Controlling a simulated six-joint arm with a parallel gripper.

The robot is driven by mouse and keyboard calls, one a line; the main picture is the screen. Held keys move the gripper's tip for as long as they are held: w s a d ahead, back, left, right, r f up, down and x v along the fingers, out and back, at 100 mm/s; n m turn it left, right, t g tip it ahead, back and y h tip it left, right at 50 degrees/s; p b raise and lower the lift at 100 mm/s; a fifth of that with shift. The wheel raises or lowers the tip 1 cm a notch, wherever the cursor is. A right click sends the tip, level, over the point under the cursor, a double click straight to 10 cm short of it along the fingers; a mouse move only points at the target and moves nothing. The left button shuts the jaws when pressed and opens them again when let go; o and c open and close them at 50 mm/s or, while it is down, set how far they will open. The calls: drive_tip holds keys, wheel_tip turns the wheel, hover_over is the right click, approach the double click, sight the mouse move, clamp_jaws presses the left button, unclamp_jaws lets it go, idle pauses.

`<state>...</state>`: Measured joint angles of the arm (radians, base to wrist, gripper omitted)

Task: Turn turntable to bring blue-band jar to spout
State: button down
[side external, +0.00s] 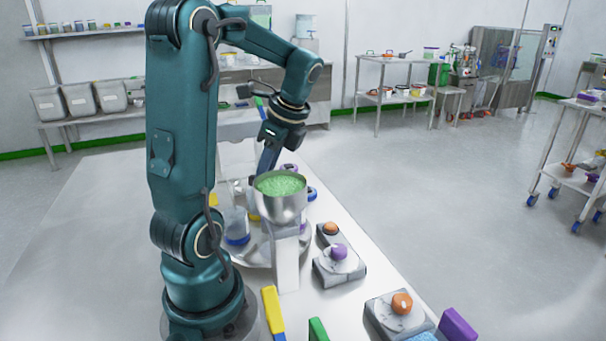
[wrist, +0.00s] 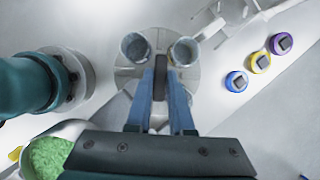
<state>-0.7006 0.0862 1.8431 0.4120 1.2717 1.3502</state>
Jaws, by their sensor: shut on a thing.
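The round grey turntable (side external: 258,262) stands on the bench under the funnel hopper (side external: 283,205), which is heaped with green granules. A clear jar with a blue band (side external: 237,226) stands on its near left side. In the wrist view, my gripper (wrist: 161,66) is shut on a dark upright handle (wrist: 161,77) over the turntable (wrist: 124,84). Two open jars (wrist: 135,46) (wrist: 185,51) stand beyond; their band colours do not show there.
Blue (wrist: 236,81), yellow (wrist: 260,62) and purple (wrist: 280,43) round pieces lie in a row right of the turntable. Grey blocks with purple (side external: 339,252) and orange (side external: 402,303) knobs sit near the bench's right edge. The bench's left part is clear.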

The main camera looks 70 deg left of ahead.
drive_tip(key=shift+n, duration=0.6)
drive_tip(key=shift+w+n+g+h, duration=0.15)
drive_tip(key=shift+n+g+h, duration=0.4)
drive_tip(key=shift+n, duration=0.85)
drive_tip(key=shift+a+r+n+h, duration=0.1)
drive_tip(key=shift+n+h, duration=0.45)
drive_tip(key=shift+n, duration=0.65)
drive_tip(key=shift+a+n+h, duration=0.1)
drive_tip(key=shift+n+h, duration=0.4)
drive_tip(key=shift+n, duration=0.7)
drive_tip(key=shift+a+n+h, duration=0.1)
drive_tip(key=shift+n+h, duration=0.8)
drive_tip(key=shift+n, duration=1.5)
drive_tip(key=shift+a+n+t+h, duration=0.1)
drive_tip(key=shift+n+t+h, duration=0.4)
drive_tip(key=shift+n, duration=1.7)
drive_tip(key=c, duration=0.8)
unclamp_jaws()
